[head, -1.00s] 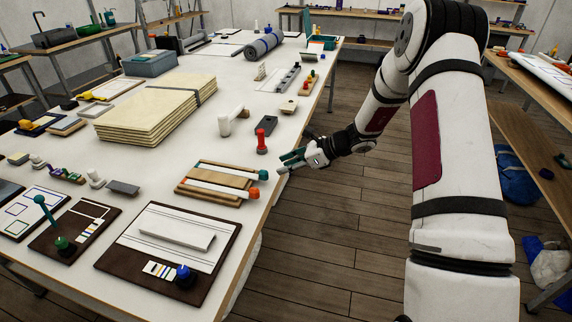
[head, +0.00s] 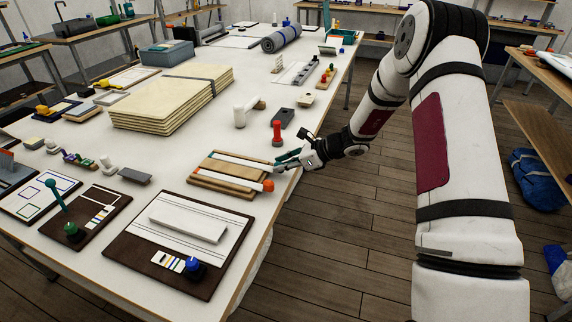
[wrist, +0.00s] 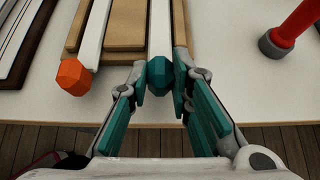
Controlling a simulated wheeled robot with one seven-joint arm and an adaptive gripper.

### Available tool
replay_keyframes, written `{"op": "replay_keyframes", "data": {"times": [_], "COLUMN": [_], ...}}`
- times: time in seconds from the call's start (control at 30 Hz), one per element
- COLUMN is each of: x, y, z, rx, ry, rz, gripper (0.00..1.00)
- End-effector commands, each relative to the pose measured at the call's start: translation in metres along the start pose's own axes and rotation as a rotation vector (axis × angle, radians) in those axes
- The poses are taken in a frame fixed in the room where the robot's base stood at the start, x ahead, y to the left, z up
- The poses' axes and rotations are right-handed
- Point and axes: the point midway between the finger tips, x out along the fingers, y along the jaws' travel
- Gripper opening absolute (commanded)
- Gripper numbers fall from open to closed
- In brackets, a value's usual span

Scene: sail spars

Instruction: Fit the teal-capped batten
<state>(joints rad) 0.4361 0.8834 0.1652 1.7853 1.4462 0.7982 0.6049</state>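The teal-capped batten is a long white strip (head: 240,165) lying on a wooden rack (head: 213,178) near the table's right edge. Its faceted teal cap (wrist: 160,73) sits between my fingertips in the wrist view, with the strip running away from me. My gripper (wrist: 160,80) has its fingers drawn in, one on each side of the cap, and they appear to touch it. In the head view my gripper (head: 282,162) partly hides the cap. A second white batten with an orange cap (head: 268,186) lies parallel on the same rack; the cap also shows in the wrist view (wrist: 74,76).
A red upright peg (head: 277,133) stands just beyond the rack and also shows in the wrist view (wrist: 290,30). A brown board (head: 130,252) with a white panel and blue knob (head: 195,270) lies nearer. A stack of cream sheets (head: 165,105) lies further back.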

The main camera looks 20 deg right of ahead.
Motion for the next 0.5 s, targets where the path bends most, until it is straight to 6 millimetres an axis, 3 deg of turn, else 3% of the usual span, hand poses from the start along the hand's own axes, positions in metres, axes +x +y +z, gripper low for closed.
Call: {"op": "replay_keyframes", "data": {"times": [0.5], "x": [-0.012], "y": [0.0], "z": [0.018], "rx": [-0.002], "ry": [-0.001], "rz": [0.0], "gripper": [0.0]}}
